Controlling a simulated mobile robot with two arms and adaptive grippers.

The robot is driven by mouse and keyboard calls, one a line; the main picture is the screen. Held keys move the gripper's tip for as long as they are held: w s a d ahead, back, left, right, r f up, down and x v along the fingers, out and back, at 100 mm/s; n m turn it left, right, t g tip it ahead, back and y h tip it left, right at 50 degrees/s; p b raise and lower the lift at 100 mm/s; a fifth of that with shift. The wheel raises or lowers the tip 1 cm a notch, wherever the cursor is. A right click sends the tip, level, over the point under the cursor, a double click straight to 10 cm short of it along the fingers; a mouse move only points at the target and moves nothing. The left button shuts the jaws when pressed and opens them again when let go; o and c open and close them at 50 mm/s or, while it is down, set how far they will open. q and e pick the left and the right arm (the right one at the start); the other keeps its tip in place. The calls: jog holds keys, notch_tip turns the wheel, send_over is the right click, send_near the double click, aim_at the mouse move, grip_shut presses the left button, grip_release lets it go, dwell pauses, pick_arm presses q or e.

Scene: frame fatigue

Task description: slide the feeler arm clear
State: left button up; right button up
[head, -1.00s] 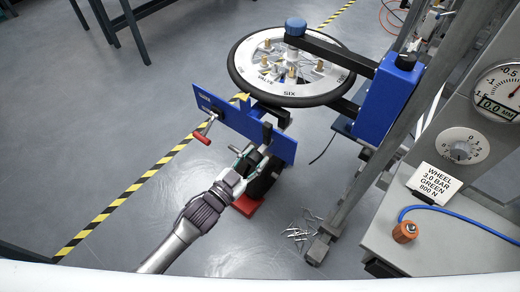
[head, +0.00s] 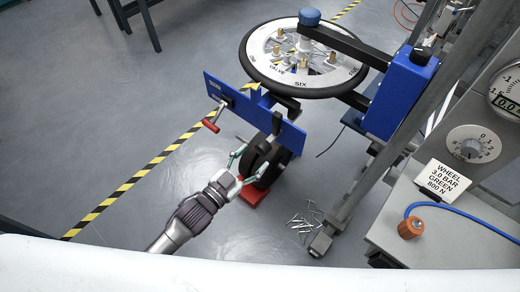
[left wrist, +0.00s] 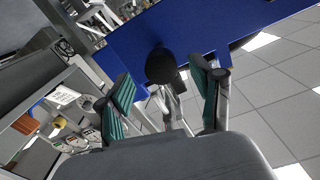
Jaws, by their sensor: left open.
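A long blue plate (head: 228,103) stands below the spoked wheel. It has a black knob (head: 277,121) on its near face and a red-ended handle (head: 211,124) toward its left end. I cannot tell for sure which part is the feeler arm. My left gripper (head: 246,160) is open and empty, just short of the plate, with a dark round part (head: 263,158) on a red foot behind it. In the left wrist view the knob (left wrist: 160,66) shows beyond and between the spread fingers (left wrist: 165,97), apart from them, with the blue plate (left wrist: 215,22) behind.
The wheel (head: 303,84) lies flat under a blue-headed post and black arm. A blue block (head: 398,92) on a grey upright stands right. A grey bench (head: 435,235) with card and dial stands at lower right. Thin metal pieces (head: 304,220) lie on the floor.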

pick_arm(q)
jog(key=v, duration=0.7)
jog(key=shift+s+a, duration=0.25)
jog(key=shift+s, duration=0.05)
jog(key=s+a+f+n+g+y, duration=0.2)
jog(key=s+a+f+y, duration=0.15)
jog(key=f, duration=0.65)
jog(key=s+a+f+n+g+y, duration=0.15)
jog(key=a+f, duration=0.25)
jog(key=f, duration=0.6)
jog(key=s+a+f+n+g+y, duration=0.1)
jog(key=s+a+f+g+y, duration=0.2)
jog(key=f, duration=0.7)
jog(key=s+a+f+g+y, duration=0.1)
jog(key=s+f, duration=0.3)
jog(key=s, duration=0.4)
jog(key=s+a+f+n+g, duration=0.1)
jog(key=s+f+g, duration=0.2)
jog(key=s+f, duration=0.2)
jog(key=s+a+f+n+g+y, duration=0.1)
jog(key=s+f+g, duration=0.2)
jog(key=s, duration=0.8)
jog(key=shift+f+y, duration=0.3)
jog(key=shift+f, duration=0.7)
jog(key=shift+s+a+n, duration=0.1)
jog(key=shift+n, duration=0.15)
